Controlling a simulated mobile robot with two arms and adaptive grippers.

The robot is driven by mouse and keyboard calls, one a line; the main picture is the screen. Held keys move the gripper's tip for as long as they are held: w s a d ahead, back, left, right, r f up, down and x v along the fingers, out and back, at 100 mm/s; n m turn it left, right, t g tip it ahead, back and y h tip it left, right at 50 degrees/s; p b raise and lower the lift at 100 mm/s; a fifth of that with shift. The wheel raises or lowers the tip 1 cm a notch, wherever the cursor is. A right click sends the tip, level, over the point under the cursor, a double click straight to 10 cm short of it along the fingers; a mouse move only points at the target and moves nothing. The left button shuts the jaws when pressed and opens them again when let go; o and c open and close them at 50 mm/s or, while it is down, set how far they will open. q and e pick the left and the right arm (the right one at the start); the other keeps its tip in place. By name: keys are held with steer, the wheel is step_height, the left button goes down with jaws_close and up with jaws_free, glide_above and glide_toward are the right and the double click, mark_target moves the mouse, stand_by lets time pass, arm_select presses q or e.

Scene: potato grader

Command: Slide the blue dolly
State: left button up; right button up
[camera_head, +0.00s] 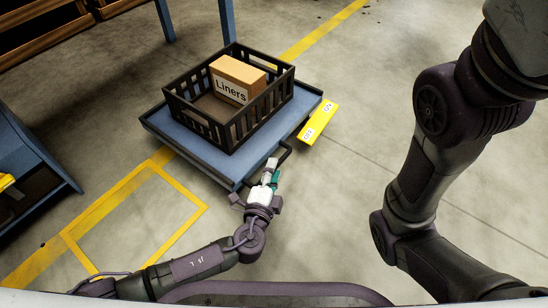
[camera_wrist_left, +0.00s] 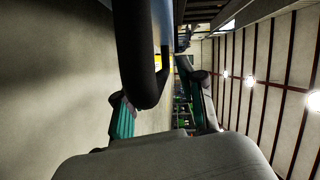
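The blue dolly (camera_head: 185,143) stands on the floor in the middle of the head view. It carries a black slatted crate (camera_head: 237,134) with a cardboard box labelled "Liners" (camera_head: 238,75). A dark bar handle (camera_head: 285,155) sticks out from the dolly's near right side. My left gripper (camera_head: 271,172) is at this handle. In the left wrist view the black handle (camera_wrist_left: 138,50) hangs between the two teal-padded fingers (camera_wrist_left: 163,110). The fingers are apart, with a gap beside the bar; contact with the left finger is unclear. My right arm shows at the right, its gripper outside the view.
A yellow plate with print (camera_head: 318,122) lies beside the dolly's right edge. A yellow floor outline (camera_head: 190,228) lies in front, left of my left gripper. Blue furniture (camera_head: 30,170) stands at the left and a blue post (camera_head: 227,20) behind. Floor at right is clear.

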arm_select(q)
steer(key=shift+w, duration=0.15)
jaws_close()
stand_by(0.4)
